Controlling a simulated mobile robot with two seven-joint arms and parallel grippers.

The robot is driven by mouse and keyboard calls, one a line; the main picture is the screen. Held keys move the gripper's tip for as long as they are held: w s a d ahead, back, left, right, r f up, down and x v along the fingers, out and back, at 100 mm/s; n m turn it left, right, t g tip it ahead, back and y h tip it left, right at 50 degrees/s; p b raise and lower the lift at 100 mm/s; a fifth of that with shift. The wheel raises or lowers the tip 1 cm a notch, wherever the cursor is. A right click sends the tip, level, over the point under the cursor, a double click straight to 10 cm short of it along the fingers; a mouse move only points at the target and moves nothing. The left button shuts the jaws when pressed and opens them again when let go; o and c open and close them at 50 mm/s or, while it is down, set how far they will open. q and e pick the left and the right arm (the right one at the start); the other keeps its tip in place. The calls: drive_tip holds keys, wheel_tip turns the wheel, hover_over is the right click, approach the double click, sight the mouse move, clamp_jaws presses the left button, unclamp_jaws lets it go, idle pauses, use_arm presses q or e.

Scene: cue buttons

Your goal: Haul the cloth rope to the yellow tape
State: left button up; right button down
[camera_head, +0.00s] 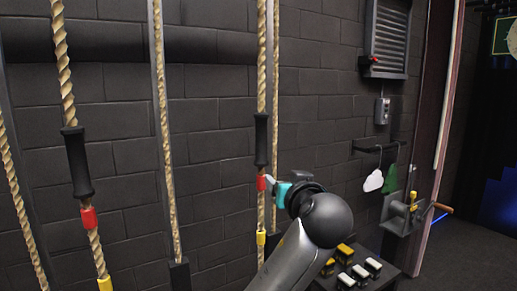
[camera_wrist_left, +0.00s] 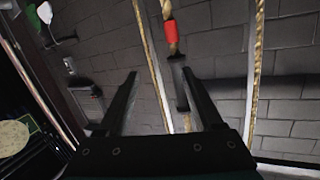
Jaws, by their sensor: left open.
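Two pale twisted ropes carry a black sleeve, a red tape and, lower down, a yellow tape. The left rope (camera_head: 62,60) has its black sleeve (camera_head: 77,162), red tape (camera_head: 88,218) and yellow tape (camera_head: 105,284). The right rope (camera_head: 261,50) has its black sleeve (camera_head: 261,138), red tape (camera_head: 261,183) and yellow tape (camera_head: 261,238). I cannot tell by look which is the cloth rope. My left gripper (camera_head: 273,184) is open beside the right rope's red tape. In the left wrist view a sleeved rope, with red tape (camera_wrist_left: 172,32) and black sleeve (camera_wrist_left: 179,82), shows between the open fingers (camera_wrist_left: 160,72).
Plain ropes (camera_head: 167,130) run close by against a dark brick wall (camera_head: 215,150). A box with several yellow and white buttons (camera_head: 345,280) stands below my left arm. White and green shapes (camera_head: 373,180) hang at the right, above a bracket with a handle (camera_head: 405,213).

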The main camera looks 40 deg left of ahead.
sight(258, 131)
use_arm(q)
wheel_tip(258, 131, up, 8)
drive_tip(key=a+n+y, duration=0.2)
drive_tip(key=n+y, duration=0.1)
drive_tip(key=p+x, duration=0.5)
drive_tip(key=x, duration=1)
drive_tip(key=shift+s+f, duration=0.15)
clamp_jaws()
idle(0.7)
